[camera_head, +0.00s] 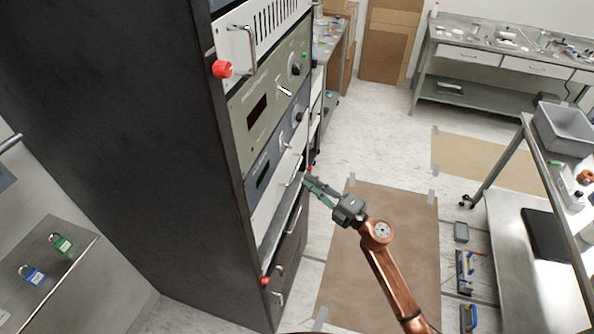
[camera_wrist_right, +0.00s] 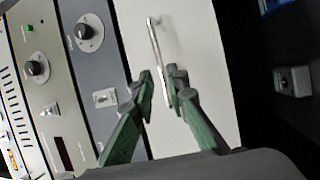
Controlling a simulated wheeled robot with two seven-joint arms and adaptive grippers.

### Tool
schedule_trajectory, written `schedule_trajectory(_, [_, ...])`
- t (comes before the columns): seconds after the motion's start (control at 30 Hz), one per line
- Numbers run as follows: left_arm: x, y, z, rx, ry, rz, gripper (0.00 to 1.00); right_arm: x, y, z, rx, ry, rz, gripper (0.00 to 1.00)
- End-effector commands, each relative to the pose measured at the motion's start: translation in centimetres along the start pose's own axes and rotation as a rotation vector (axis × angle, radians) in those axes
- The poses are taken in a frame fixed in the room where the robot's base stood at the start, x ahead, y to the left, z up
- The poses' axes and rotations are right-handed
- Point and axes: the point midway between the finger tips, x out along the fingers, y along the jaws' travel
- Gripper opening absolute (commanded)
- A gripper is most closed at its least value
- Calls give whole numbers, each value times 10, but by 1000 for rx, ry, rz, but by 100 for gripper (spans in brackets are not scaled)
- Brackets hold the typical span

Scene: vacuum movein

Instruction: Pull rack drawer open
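The tall black rack (camera_head: 130,130) fills the left of the head view, its front carrying several panels. The white drawer front (camera_head: 270,212) is low on the rack and looks closed, level with its neighbours. It also shows in the right wrist view (camera_wrist_right: 205,95), with a thin metal bar handle (camera_wrist_right: 157,50). My right gripper (camera_head: 306,182) is at this handle. In the right wrist view its green fingers (camera_wrist_right: 161,78) stand on either side of the handle's end, with a small gap between the tips. I cannot tell whether either finger touches the bar. My left gripper is out of view.
Red knobs (camera_head: 222,69) stick out from the rack front. A metal cart with a grey bin (camera_head: 565,128) stands at right. A workbench (camera_head: 500,50) is at the back. Padlocks (camera_head: 62,244) sit on a shelf at left.

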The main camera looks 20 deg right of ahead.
Motion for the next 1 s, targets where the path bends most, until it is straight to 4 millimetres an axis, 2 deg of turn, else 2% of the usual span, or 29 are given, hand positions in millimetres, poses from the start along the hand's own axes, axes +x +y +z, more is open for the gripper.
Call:
schedule_trajectory(0.2, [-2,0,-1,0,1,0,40,36,1,0,4,-1,3,14])
schedule_trajectory(0.4, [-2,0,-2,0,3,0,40,58,0,1,4,-2,1,14])
schedule_trajectory(0.77, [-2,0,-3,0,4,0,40,64,-1,1,5,-3,0,14])
schedule_trajectory(1.0, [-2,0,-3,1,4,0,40,64,-1,1,5,-3,0,0])
